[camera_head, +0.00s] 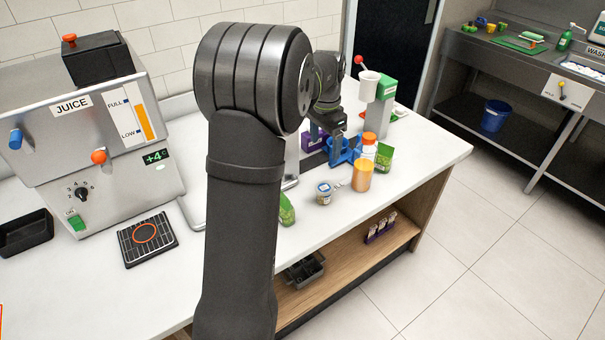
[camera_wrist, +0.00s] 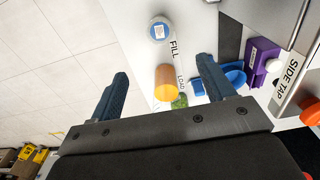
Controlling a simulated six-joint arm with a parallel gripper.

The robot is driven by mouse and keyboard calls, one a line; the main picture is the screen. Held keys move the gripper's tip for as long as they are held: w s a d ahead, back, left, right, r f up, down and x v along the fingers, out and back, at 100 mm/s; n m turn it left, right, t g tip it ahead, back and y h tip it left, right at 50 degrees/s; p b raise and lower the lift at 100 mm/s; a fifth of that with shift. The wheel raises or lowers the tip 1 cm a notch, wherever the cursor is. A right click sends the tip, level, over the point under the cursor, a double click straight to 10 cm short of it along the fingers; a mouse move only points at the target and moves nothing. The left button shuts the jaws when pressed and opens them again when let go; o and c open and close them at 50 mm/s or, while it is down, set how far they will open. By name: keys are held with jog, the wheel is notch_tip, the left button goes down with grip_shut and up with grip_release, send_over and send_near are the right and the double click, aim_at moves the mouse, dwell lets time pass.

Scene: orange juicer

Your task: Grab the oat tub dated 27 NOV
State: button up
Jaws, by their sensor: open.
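A small round tub with a pale, blue-edged lid and a label (camera_head: 324,193) stands on the white counter near its front edge. In the wrist view the tub (camera_wrist: 159,29) shows from above, beyond my fingertips. The print on its lid is too small to read, so I cannot tell its date or whether it holds oats. My gripper (camera_wrist: 163,67) is open and points down over the counter, with an orange container (camera_wrist: 165,83) showing between its fingers. In the head view my gripper (camera_head: 333,148) is behind the tub, partly hidden by my arm.
A purple box (camera_head: 313,140) is behind. The juice machine (camera_head: 90,130) fills the left.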

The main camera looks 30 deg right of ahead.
jog(key=a+f+n+h, duration=0.1)
jog(key=a+h, duration=0.3)
jog(key=a, duration=0.1)
send_over(323, 188)
jog(key=a, duration=0.1)
notch_tip(323, 188, down, 12)
jog(key=shift+w+a+r, duration=0.15)
jog(key=shift+r, duration=0.1)
jog(key=shift+x, duration=2.75)
jog(key=shift+a, duration=0.2)
jog(key=c, duration=1)
